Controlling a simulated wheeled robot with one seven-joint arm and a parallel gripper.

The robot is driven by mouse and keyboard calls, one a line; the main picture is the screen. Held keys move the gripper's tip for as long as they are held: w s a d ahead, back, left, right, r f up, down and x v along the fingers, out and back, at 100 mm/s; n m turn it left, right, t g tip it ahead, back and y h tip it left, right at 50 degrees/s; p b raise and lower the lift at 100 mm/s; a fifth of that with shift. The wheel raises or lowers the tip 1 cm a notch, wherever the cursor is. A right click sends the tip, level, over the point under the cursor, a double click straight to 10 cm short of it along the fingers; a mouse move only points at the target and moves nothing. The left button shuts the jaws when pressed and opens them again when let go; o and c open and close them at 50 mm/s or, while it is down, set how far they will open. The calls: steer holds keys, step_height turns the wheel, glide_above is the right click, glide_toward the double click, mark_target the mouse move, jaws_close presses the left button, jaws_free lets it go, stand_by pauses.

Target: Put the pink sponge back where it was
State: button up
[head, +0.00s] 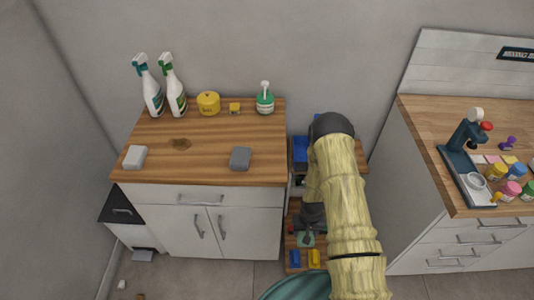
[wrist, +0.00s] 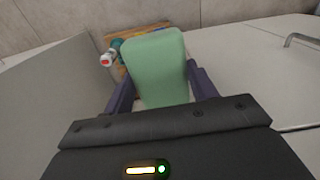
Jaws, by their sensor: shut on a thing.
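My gripper (wrist: 160,74) is shut on a pale green sponge-like block (wrist: 156,62), which stands up between the two dark fingers in the wrist view. In the head view my gripper (head: 307,236) points down in the gap between the two counters, over a low wooden shelf, and a bit of the green block (head: 306,241) shows there. No pink sponge is clearly in view.
The left counter (head: 220,135) holds two spray bottles (head: 162,88), a yellow pot (head: 208,103), a green pump bottle (head: 265,98), a white block (head: 135,157) and a grey block (head: 240,158). Blue (head: 295,258) and yellow (head: 314,257) items sit on the low shelf (head: 304,268).

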steer(key=shift+w, duration=0.25)
steer(key=shift+s, duration=0.1)
